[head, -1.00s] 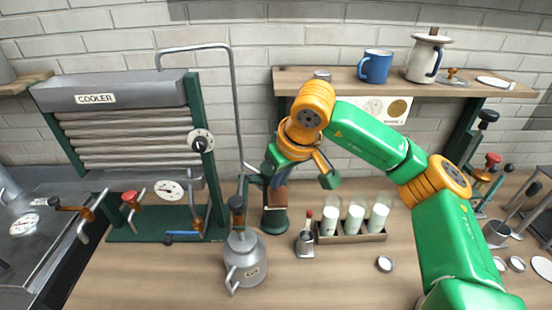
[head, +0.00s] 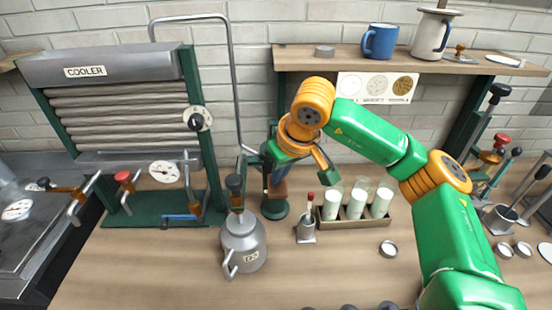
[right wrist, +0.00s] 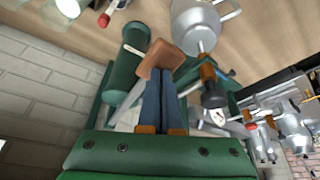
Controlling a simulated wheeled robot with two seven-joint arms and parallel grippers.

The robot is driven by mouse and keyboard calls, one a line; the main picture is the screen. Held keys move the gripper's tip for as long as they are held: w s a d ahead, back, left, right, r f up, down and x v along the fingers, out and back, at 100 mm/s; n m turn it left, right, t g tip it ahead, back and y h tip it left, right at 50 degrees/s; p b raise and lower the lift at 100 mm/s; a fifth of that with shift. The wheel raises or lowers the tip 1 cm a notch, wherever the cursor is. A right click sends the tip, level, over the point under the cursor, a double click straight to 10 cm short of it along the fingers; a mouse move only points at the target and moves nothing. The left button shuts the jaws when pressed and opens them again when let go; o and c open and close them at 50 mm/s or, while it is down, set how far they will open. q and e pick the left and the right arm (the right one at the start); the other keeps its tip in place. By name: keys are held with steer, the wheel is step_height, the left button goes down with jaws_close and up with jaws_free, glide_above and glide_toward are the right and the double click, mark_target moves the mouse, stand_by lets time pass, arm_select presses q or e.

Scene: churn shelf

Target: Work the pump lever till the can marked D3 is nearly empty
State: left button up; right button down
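The grey metal can marked D3 (head: 243,250) stands on the bench, left of the green pump (head: 275,209). Its fill level is not visible. A can shows upside down in the right wrist view (right wrist: 197,28). The pump's lever has a brown wooden handle (right wrist: 161,58), also partly visible in the head view (head: 278,190). My right gripper (right wrist: 162,80) has its blue fingers close together with their tips at the wooden handle, and appears shut on it. The arm hides part of the pump. My left gripper is not in view.
The cooler (head: 125,120) stands at left with its pipe (head: 232,90) arching over. A rack (head: 350,222) of white-filled glasses and a red-topped holder (head: 306,230) stand right of the pump. A shelf (head: 440,66) with mugs is behind. Front bench is mostly clear.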

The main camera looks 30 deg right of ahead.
mark_target(281, 190)
step_height(281, 190, down, 6)
steer(key=b, duration=0.4)
step_height(281, 190, up, 11)
steer(key=p, duration=0.9)
steer(key=shift+r+p, duration=0.15)
steer(key=shift+p, duration=0.15)
steer(key=shift+f, duration=0.2)
step_height(281, 190, down, 11)
steer(key=b, duration=1)
step_height(281, 190, up, 12)
steer(key=p, duration=1)
steer(key=shift+f, duration=0.5)
